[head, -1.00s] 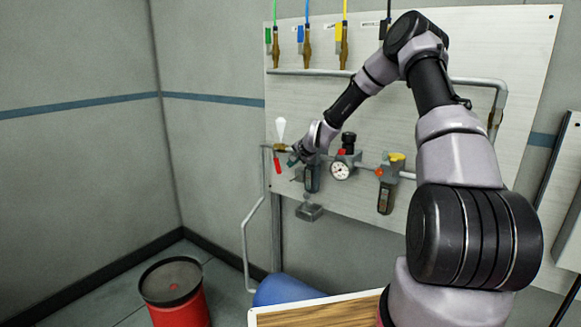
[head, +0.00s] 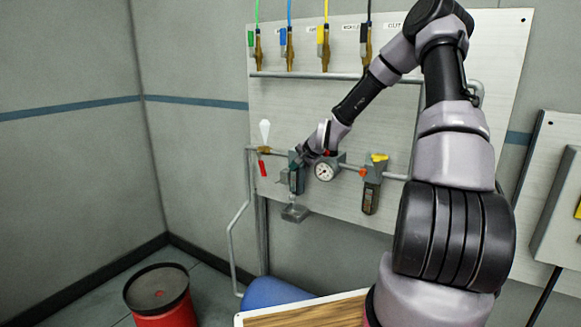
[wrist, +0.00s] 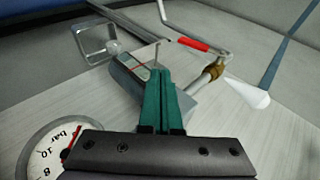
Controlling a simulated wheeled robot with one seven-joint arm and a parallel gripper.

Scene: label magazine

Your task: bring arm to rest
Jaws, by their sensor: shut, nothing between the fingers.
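My arm reaches up and over from the right of the head view and bends down to the left. My gripper (head: 298,158) is at the wall panel (head: 480,60), in front of the filter unit (head: 297,180) left of the gauge. In the wrist view the green fingers of my gripper (wrist: 160,72) lie together, with nothing between them. They overlap the grey filter unit (wrist: 130,75); I cannot tell whether they touch it.
A pressure gauge (head: 324,171) and a yellow-topped unit (head: 371,190) sit right of my gripper. A red-handled valve (head: 262,166) is to the left. Pipes and coloured hoses run above. A red drum (head: 160,300), a blue barrel (head: 272,292) and a wooden-topped surface (head: 310,316) are below.

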